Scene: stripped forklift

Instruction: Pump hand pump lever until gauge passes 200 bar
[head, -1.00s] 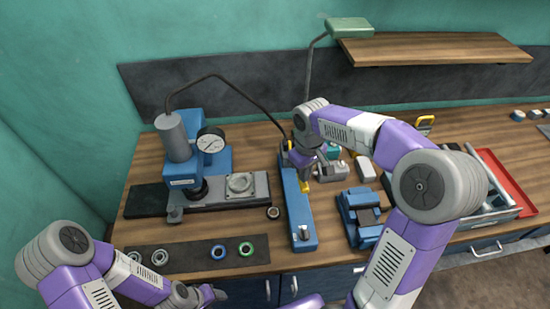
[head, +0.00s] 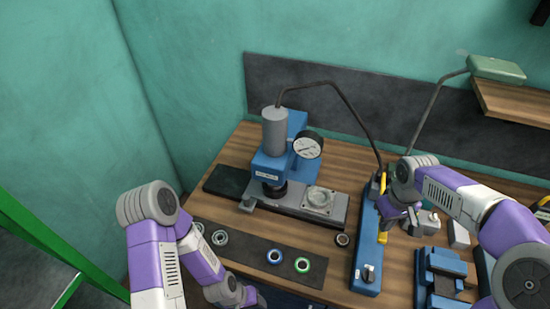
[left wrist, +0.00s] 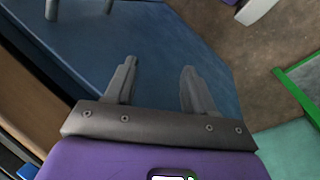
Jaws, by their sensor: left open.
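The hand pump (head: 366,262) is a long blue body on the bench, right of the press. Its yellow lever (head: 383,237) shows beside the body, partly hidden by my right gripper (head: 392,215). My right gripper is at the lever; its fingers are too small and covered to tell whether they are closed on it. The round white gauge (head: 307,146) sits on the blue press (head: 270,166); its reading is too small to make out. A dark hose joins press and pump. My left gripper (left wrist: 157,72) is open and empty, low before the bench front.
A dark mat (head: 250,250) with several rings, one blue and one green, lies at the bench front. A blue vise (head: 440,275) stands right of the pump. A green lamp (head: 496,69) is at upper right, a green rail (head: 40,235) at left.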

